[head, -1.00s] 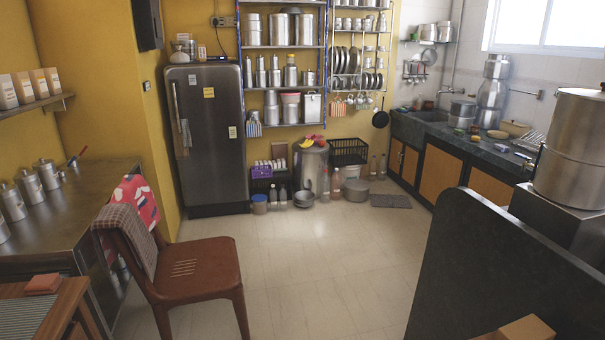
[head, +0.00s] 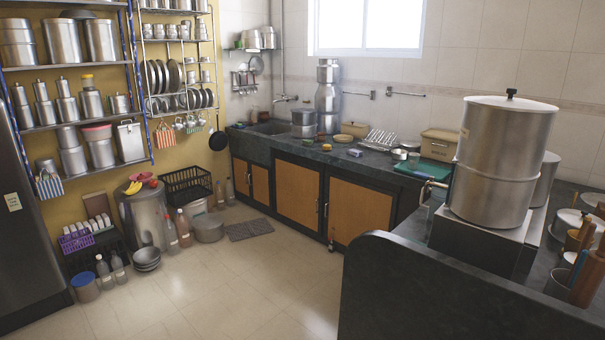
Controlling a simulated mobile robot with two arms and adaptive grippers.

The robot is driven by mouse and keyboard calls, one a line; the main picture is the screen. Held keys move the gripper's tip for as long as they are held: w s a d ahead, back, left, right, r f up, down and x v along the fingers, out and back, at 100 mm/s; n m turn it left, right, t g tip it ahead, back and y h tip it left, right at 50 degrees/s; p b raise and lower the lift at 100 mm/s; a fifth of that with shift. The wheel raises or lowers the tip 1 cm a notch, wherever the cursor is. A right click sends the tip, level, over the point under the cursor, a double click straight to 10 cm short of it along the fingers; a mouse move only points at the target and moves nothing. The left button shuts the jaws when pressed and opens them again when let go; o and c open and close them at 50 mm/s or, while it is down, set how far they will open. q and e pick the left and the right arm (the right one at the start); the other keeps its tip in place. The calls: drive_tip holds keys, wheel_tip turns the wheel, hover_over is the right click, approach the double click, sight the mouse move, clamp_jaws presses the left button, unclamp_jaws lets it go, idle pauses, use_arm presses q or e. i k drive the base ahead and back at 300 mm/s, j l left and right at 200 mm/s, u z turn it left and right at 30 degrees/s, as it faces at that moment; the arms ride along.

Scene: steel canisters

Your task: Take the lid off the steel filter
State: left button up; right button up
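The steel filter (head: 492,180) is a tall two-part steel cylinder at the right of the head view. It stands upright on a dark box-shaped stand (head: 478,242) on the counter. Its lid (head: 512,104) is on top, with a small black knob (head: 511,93) in the middle. A tap with a pale handle shows low on its left side. Neither of my grippers is in view.
A dark stone partition (head: 420,290) stands in front of the filter. Pots and wooden-handled tools crowd the counter at the right edge. Another counter with a sink (head: 272,127) runs along the back. The tiled floor (head: 225,285) is clear at the middle.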

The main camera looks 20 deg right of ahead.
sight(509, 103)
drive_tip(key=i+z, duration=0.25)
drive_tip(key=z, duration=0.25)
drive_tip(key=i+j+z, duration=0.15)
drive_tip(key=z, duration=0.35)
drive_tip(key=i+j+z, duration=0.25)
drive_tip(key=z, duration=0.25)
drive_tip(key=i+j+z, duration=0.2)
drive_tip(key=z, duration=0.3)
drive_tip(key=j, duration=0.1)
